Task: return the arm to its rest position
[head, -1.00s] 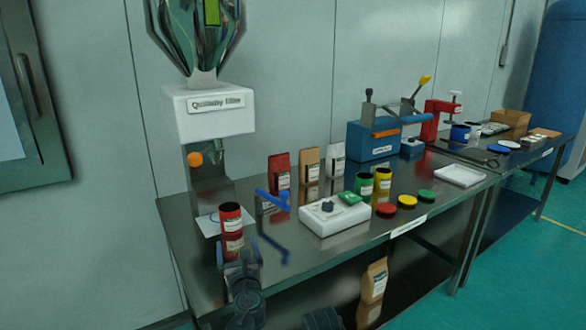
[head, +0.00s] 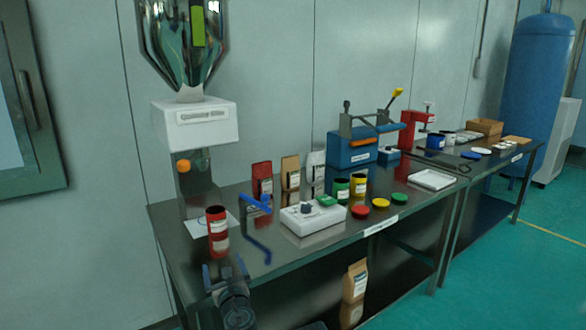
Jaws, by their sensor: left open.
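My left gripper (head: 226,270) is at the bottom of the head view, low at the near left edge of the table. It is open, with nothing between its fingers. A red can (head: 217,232) with a white label stands upright on the table just beyond it, apart from the fingers. The can stands in front of the white dispenser machine (head: 195,124). My right gripper is not in view.
The steel table (head: 290,258) holds a white device (head: 312,217), several coffee bags, green and yellow cans and coloured lids (head: 381,202). A blue handle tool (head: 257,205) lies right of the red can. A blue sealing machine (head: 352,150) stands farther back.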

